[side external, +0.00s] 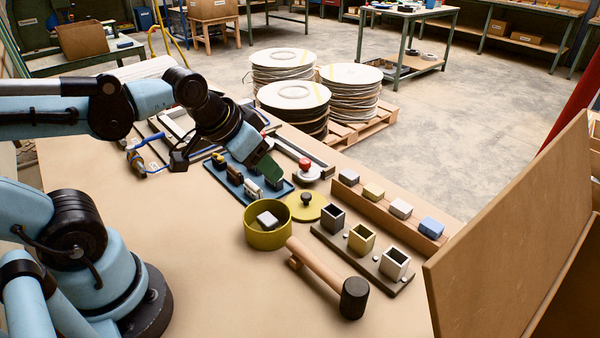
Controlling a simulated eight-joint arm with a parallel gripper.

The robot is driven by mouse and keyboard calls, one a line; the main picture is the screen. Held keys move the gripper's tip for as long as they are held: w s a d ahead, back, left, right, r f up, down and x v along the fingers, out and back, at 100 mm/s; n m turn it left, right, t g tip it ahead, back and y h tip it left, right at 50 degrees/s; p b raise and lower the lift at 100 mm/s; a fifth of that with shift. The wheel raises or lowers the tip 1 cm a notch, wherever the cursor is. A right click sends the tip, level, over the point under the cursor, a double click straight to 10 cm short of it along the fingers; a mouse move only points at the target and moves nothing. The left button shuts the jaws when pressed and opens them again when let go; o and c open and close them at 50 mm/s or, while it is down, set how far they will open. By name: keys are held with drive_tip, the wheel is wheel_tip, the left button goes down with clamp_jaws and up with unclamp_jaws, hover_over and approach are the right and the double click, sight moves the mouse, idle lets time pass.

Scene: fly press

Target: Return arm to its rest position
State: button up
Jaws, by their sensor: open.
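My blue and black arm (124,108) reaches in from the left edge over the workbench, its upper links roughly level. My gripper (262,163) points down and to the right above the blue tray (236,185). Its jaws are open, and I see nothing held between them. A dark green piece shows at its tip, and the gap between the fingers is hard to make out. The gripper hides part of the tray and the things in it.
An olive round tin (266,238) holds a grey block; its lid (306,213) lies beside it. A mallet (322,275), a board of open boxes (332,246) and a wooden rail (372,207) with blocks stand right. A brown panel (505,245) rises at far right.

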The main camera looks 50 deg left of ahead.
drive_tip(key=shift+s+f+t, duration=0.25)
drive_tip(key=shift+s+t, duration=0.05)
drive_tip(key=shift+s, duration=0.1)
